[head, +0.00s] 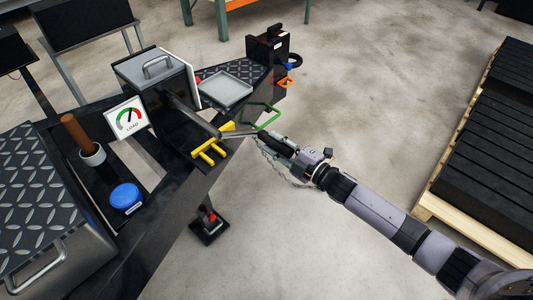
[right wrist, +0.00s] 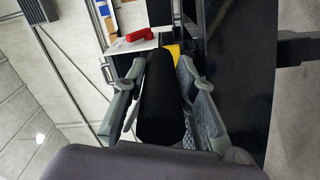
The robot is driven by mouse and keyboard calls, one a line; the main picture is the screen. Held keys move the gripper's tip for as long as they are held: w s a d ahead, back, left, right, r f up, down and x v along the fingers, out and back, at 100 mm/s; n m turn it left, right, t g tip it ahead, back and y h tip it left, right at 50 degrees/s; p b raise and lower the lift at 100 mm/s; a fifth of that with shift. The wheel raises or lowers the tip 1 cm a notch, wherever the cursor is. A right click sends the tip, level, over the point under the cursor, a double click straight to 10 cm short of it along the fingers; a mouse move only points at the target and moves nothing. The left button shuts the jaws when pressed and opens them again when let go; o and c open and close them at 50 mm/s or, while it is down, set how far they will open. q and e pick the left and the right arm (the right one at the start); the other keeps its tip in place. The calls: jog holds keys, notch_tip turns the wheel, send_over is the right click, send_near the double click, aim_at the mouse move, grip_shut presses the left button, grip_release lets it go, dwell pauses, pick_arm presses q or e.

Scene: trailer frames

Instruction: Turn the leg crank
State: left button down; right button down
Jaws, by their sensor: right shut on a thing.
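The leg crank shows in the head view as a grey metal arm (head: 238,134) at the side of the black trailer frame. Its black cylindrical grip (right wrist: 161,100) fills the middle of the right wrist view, between the two grey fingers. My right gripper (head: 278,146) reaches in from the lower right and is shut on this grip. In the head view the fingers largely hide the grip. A trailer leg with a black foot (head: 209,231) and a red part stands on the floor below the frame. My left gripper is not in view.
On the trailer are a load gauge (head: 127,118), a yellow bracket (head: 211,146), a blue cap (head: 126,197), a grey tray (head: 226,90) and a green handle (head: 264,112) near my gripper. A loaded wooden pallet (head: 425,205) stands at right. The floor between is clear.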

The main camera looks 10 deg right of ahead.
notch_tip(320, 180, up, 12)
jog(key=w+d+n+p, duration=0.1)
jog(key=d+n+p, duration=0.1)
jog(key=n+p, duration=0.3)
jog(key=shift+w+f+n, duration=0.15)
jog(key=shift+w+n, duration=0.15)
jog(key=shift+n, duration=0.6)
jog(key=shift+a, duration=0.1)
jog(key=c, duration=1.3)
grip_release()
jog(key=shift+s, duration=0.15)
jog(key=shift+c, duration=0.2)
jog(key=shift+o, duration=0.2)
jog(key=shift+f, duration=0.1)
jog(key=v, duration=1.2)
